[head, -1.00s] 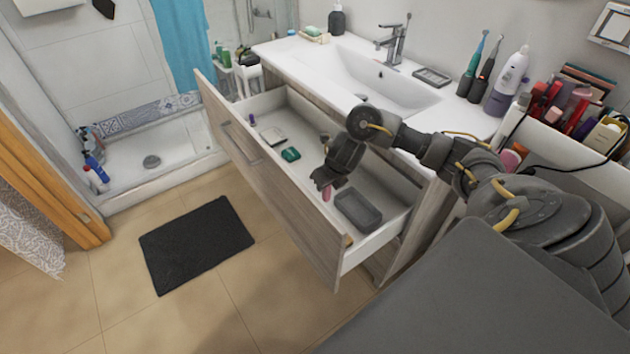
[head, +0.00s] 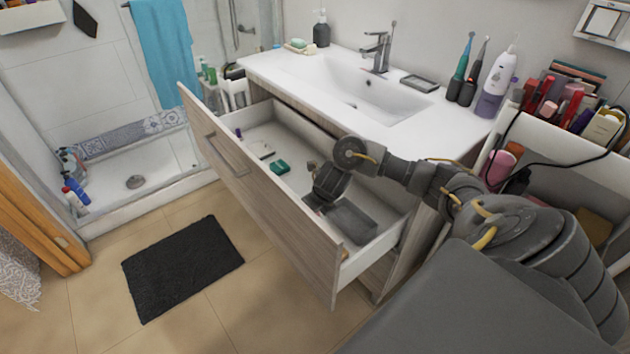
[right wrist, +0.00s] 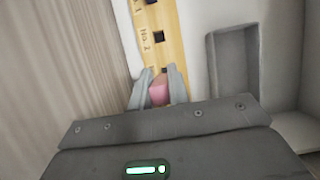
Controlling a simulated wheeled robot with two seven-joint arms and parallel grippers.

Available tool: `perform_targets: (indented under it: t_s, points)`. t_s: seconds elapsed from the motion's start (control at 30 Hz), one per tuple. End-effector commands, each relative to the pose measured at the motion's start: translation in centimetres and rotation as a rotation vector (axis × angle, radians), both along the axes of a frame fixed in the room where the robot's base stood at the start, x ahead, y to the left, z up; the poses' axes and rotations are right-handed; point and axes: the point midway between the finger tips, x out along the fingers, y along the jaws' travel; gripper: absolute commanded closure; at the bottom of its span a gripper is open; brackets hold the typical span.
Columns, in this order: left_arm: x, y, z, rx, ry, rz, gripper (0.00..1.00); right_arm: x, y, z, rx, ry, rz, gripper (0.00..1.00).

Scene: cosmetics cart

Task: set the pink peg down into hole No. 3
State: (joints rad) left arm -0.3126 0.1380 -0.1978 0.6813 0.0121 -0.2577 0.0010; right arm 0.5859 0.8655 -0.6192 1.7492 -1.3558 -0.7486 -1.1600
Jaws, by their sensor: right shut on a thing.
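The pink peg (right wrist: 158,94) is held between the two fingers of my right gripper (right wrist: 158,84) in the right wrist view. A wooden strip (right wrist: 169,52) with square dark holes runs under the fingers. The hole (right wrist: 159,37) beside the label "No. 2" is empty. Another dark hole (right wrist: 165,70) shows partly, just past the fingertips, and its label is hidden. I cannot tell whether the peg's lower end is in a hole. In the head view my right gripper (head: 316,201) is low inside the open drawer. My left gripper is out of view.
The drawer's front wall (head: 262,185) stands close to the gripper. A grey tray (head: 352,222) lies in the drawer beside it. A green item (head: 280,167) and a pale item (head: 262,149) lie farther back. The sink counter (head: 400,125) is above the drawer.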

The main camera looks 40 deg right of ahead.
Motion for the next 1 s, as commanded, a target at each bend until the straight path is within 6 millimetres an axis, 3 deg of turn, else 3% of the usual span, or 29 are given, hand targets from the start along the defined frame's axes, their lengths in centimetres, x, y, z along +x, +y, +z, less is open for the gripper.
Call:
perform_targets:
  t_s: [0.03, 0.2, 0.47, 0.6, 0.7, 0.97, 1.0]
  points:
    - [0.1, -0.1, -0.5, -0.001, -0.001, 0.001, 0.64, -0.2, 0.0, -1.5, 0.001, 0.006, -0.002, 1.00]
    - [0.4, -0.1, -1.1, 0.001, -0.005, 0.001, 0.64, -0.2, 0.0, -4.3, 0.000, 0.005, -0.003, 1.00]
    - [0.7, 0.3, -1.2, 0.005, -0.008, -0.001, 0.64, 0.0, 0.0, -5.4, -0.001, 0.002, 0.000, 1.00]
    - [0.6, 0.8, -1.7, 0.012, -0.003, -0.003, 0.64, -0.1, 0.0, -7.4, 0.000, 0.005, -0.003, 1.00]
    - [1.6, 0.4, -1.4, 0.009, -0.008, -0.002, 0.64, -0.1, 0.0, -8.6, 0.000, 0.003, -0.001, 1.00]
    - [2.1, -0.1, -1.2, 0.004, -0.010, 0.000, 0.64, 0.0, -0.1, -8.9, -0.002, 0.001, -0.001, 1.00]
    - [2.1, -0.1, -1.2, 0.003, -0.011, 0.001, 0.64, -0.1, 0.0, -8.9, -0.002, 0.002, -0.001, 0.80]
